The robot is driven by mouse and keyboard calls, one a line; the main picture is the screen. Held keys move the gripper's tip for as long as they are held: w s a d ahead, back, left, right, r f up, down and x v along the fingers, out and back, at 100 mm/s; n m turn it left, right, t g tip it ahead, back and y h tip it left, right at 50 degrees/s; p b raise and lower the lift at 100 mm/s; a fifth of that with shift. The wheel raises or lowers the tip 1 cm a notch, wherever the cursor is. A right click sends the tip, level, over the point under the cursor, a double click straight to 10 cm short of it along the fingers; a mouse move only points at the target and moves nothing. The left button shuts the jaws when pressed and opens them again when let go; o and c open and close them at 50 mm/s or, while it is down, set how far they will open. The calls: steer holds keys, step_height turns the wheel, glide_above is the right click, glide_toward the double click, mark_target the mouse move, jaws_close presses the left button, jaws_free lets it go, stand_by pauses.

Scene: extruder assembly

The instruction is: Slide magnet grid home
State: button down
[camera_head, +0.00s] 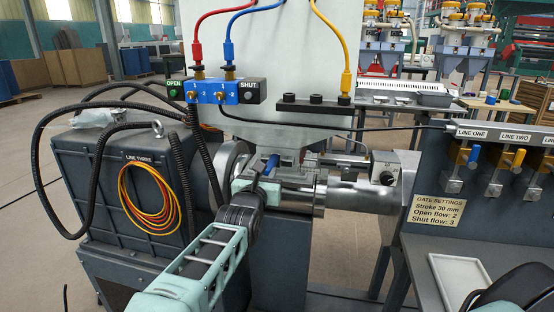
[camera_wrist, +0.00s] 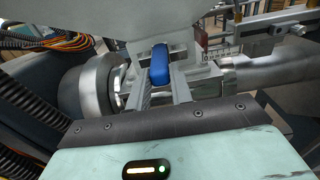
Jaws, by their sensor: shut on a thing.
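A blue handle (camera_head: 271,164), which looks like the magnet grid's handle, is at the throat below the grey hopper (camera_head: 290,70). The same blue handle (camera_wrist: 160,64) stands upright between my finger pads in the wrist view. My gripper (camera_head: 268,172) is shut on it, and the fingers (camera_wrist: 162,82) reach in from the near side. The grid's body is hidden behind the handle and under the hopper, so I cannot tell how far in it sits.
A steel barrel (camera_head: 355,197) runs to the right, with a ruled scale (camera_wrist: 214,53) beside the throat. A valve block (camera_head: 225,91) with OPEN and SHUT labels is above. The LINE THREE cabinet (camera_head: 125,185) with hoses is left. A panel (camera_head: 500,200) with levers and a white tray (camera_head: 462,280) are right.

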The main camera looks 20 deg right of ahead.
steer(key=shift+w+d+r+p, duration=0.1)
steer(key=shift+w+d+p, duration=0.25)
steer(key=shift+w+p, duration=0.15)
steer(key=shift+w+d, duration=0.2)
steer(key=shift+w, duration=0.1)
steer(key=c, duration=0.8)
jaws_free()
steer(key=shift+o, duration=0.2)
steer(key=shift+b+v, duration=0.65)
steer(key=shift+v, duration=1.7)
steer(key=shift+p+v, duration=0.9)
steer(key=shift+v, duration=1.25)
